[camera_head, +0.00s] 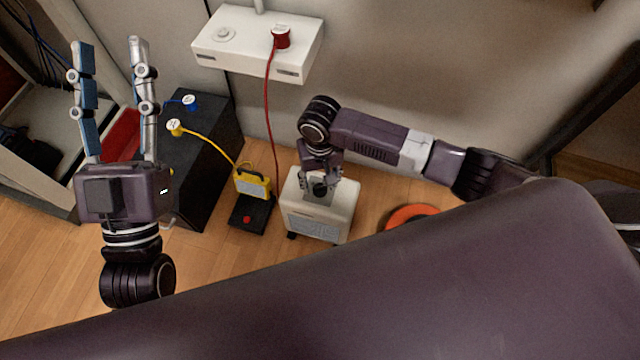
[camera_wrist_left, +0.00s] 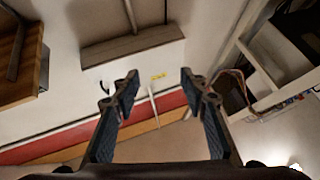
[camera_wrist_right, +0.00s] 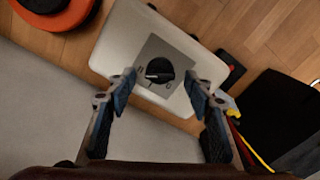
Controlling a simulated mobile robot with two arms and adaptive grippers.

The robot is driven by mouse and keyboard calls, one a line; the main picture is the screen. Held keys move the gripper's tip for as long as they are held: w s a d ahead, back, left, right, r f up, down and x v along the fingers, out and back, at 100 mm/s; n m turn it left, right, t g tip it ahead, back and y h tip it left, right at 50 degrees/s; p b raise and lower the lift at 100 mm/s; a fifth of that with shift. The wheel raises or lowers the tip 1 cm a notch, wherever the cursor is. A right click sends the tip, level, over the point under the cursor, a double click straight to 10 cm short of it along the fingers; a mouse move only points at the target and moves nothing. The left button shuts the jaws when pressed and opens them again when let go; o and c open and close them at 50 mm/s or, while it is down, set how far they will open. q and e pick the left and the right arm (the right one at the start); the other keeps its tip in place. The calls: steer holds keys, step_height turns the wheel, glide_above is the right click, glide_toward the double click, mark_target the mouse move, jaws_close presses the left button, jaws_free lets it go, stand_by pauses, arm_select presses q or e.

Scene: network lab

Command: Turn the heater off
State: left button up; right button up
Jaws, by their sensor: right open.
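The heater (camera_head: 318,214) is a white box with a grille on its front, standing on the wooden floor. In the right wrist view the heater's top (camera_wrist_right: 118,42) carries a grey plate with a black round knob (camera_wrist_right: 159,70) and markings around it. My right gripper (camera_wrist_right: 158,82) is open above the heater, with its fingertips on either side of the knob and apart from it as far as I can tell. In the head view my right gripper (camera_head: 320,182) partly hides the knob. My left gripper (camera_head: 108,42) is open, raised and empty at the left.
A wall box (camera_head: 245,45) holds a red plug (camera_head: 281,38) whose cable runs down. A black box (camera_head: 205,150) with blue and yellow plugs stands left of the heater, near a yellow device (camera_head: 253,184). An orange disc (camera_head: 410,214) lies on the floor right of the heater.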

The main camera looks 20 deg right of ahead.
arm_select(q)
steer(key=shift+s+a+r+t+h, duration=0.15)
steer(key=shift+s+r+t+h, duration=0.35)
steer(key=shift+s+r+t, duration=0.6)
arm_select(e)
steer(key=shift+f, duration=0.65)
arm_select(q)
steer(key=shift+s+r, duration=0.2)
steer(key=shift+w+g, duration=0.1)
steer(key=shift+g, duration=0.2)
arm_select(e)
steer(key=c, duration=1.2)
